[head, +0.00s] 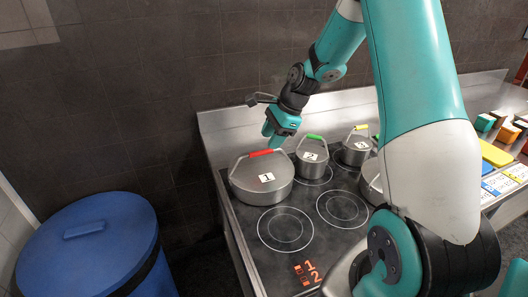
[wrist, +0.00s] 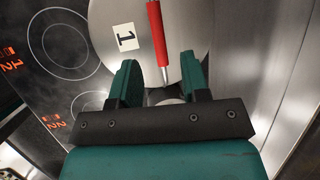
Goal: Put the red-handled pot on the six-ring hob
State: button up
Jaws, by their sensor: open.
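The red-handled pot (head: 262,182) is a wide steel pot with a lid, a red handle (head: 261,153) and a label "1". It sits upright on the black glass six-ring hob (head: 322,240), at its back left corner. In the wrist view the red handle (wrist: 158,40) runs lengthwise beside the label on the pot lid (wrist: 120,70). My gripper (head: 268,138) is over the right end of the handle. In the wrist view its green fingers (wrist: 160,72) are apart, with the handle's end between them in the picture. I cannot tell whether they touch it.
A green-handled pot (head: 312,160) labelled "2" stands close right of the red-handled pot. A smaller yellow-handled pot (head: 355,150) stands further right, and another pot (head: 371,187) is partly behind my arm. Front rings (head: 286,229) are bare. A blue bin (head: 85,240) stands left.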

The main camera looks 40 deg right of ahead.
jog(key=v, duration=0.5)
jog(key=s+a+r+n+g, duration=0.1)
jog(key=s+a+r+n, duration=0.25)
jog(key=a+n, duration=0.4)
jog(key=s+a+r+n+g, duration=0.1)
jog(key=s+a+r+n, duration=0.3)
jog(key=a, duration=0.7)
jog(key=s+a+n, duration=0.5)
jog(key=s+n, duration=0.3)
jog(key=s+a+n+g, duration=0.1)
jog(key=s+a+n, duration=0.4)
jog(key=s+n, duration=0.3)
jog(key=shift+s+f, duration=0.15)
jog(key=shift+s, duration=0.6)
